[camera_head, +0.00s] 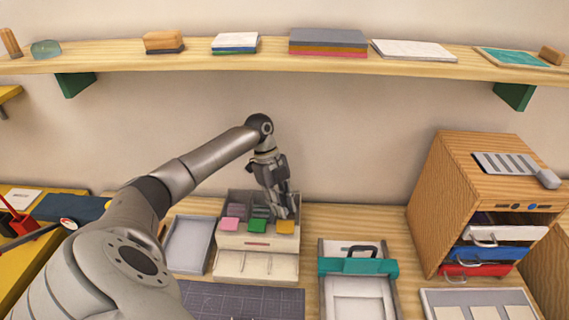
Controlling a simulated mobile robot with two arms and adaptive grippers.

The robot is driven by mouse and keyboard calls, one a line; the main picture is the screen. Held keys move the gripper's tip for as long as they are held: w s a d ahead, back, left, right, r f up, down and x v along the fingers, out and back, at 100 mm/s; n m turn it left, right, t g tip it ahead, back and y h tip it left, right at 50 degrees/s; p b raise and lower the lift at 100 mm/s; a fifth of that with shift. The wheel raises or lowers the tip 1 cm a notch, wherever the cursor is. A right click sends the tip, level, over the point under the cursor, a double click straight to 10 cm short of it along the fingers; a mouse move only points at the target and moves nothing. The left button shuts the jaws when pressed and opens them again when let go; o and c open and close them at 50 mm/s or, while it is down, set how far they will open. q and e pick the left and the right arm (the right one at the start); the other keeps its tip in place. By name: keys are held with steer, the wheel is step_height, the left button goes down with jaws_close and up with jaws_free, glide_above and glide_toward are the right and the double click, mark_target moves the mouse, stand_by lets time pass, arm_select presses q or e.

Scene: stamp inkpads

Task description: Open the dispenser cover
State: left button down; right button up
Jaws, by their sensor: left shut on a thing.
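A grey and cream box (256,264), which looks like the dispenser, stands on the table at the middle. Small coloured pads show in its top: a pink pad (229,224), a green pad (257,225) and an orange pad (285,227). My left gripper (281,214) points down at the right side of the box, just behind the orange pad. Its fingers are shut on a part of the box, which they hide. I cannot tell whether this part is the cover. My right gripper is not in view.
A grey tray (188,244) lies left of the box. A frame with a teal crosspiece (357,266) stands to its right. A wooden drawer cabinet (440,205) is at the right. A dark gridded mat (243,300) lies in front. A loaded wooden shelf (200,58) runs above.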

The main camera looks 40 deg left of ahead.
arm_select(q)
steer(key=s+a, duration=0.2)
steer(key=a, duration=0.1)
steer(key=s+a+p, duration=0.1)
steer(key=s+a, duration=0.1)
steer(key=shift+s+a, duration=0.4)
steer(key=shift+r, duration=0.1)
steer(key=c, duration=1.5)
jaws_free()
steer(key=v, duration=1.2)
steer(key=shift+d, duration=0.1)
